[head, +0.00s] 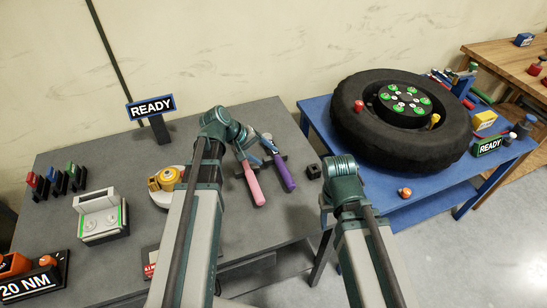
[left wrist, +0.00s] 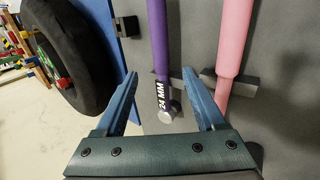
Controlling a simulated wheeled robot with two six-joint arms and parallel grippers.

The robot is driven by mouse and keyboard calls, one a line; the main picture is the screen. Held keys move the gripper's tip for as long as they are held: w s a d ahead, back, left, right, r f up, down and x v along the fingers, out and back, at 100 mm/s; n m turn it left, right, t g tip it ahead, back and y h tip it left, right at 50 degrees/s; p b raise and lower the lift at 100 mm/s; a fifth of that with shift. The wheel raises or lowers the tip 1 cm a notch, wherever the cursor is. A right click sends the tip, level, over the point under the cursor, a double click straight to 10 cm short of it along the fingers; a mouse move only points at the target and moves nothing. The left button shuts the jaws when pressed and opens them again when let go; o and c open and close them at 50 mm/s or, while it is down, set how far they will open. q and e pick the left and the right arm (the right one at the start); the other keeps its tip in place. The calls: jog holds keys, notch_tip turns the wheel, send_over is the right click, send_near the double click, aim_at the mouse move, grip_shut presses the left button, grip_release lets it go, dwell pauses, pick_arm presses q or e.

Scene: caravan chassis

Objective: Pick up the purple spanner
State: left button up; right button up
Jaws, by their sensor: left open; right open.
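The purple spanner (head: 286,176) lies on the grey bench, handle toward the front right, beside a pink-handled spanner (head: 252,185). In the left wrist view the purple spanner (left wrist: 161,50) is marked 24 MM and appears between the two blue fingertips. My left gripper (left wrist: 159,75) is open, with nothing held. It sits over the spanners' head end in the head view (head: 256,146) and partly covers it. The pink spanner (left wrist: 232,40) is outside the right finger in the wrist view.
Dark rests support the spanners (left wrist: 245,86). A small black block (head: 314,171) stands right of them; a yellow-topped device (head: 165,178) is left. A blue table (head: 325,118) with a large tire (head: 350,125) stands right. A READY sign (head: 150,108) is behind.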

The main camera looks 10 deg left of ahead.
aim_at(279, 164)
pick_arm(q)
jog(key=b+x, duration=0.2)
jog(key=x, duration=0.1)
jog(key=shift+f, duration=0.45)
jog(key=shift+w+d+f+b, duration=0.2)
jog(key=shift+d+f+b, duration=0.05)
jog(key=shift+b, duration=0.05)
pick_arm(e)
notch_tip(279, 164, down, 4)
jog(key=shift+r, duration=0.15)
pick_arm(q)
jog(key=shift+d, duration=0.1)
jog(key=b+x, duration=0.4)
jog(key=shift+w+f, duration=0.2)
jog(key=shift+f, duration=0.2)
jog(key=shift+w+d+f, duration=0.1)
jog(key=shift+d+f, duration=0.05)
pick_arm(e)
notch_tip(279, 164, down, 4)
jog(key=shift+f, duration=0.1)
pick_arm(q)
grip_shut()
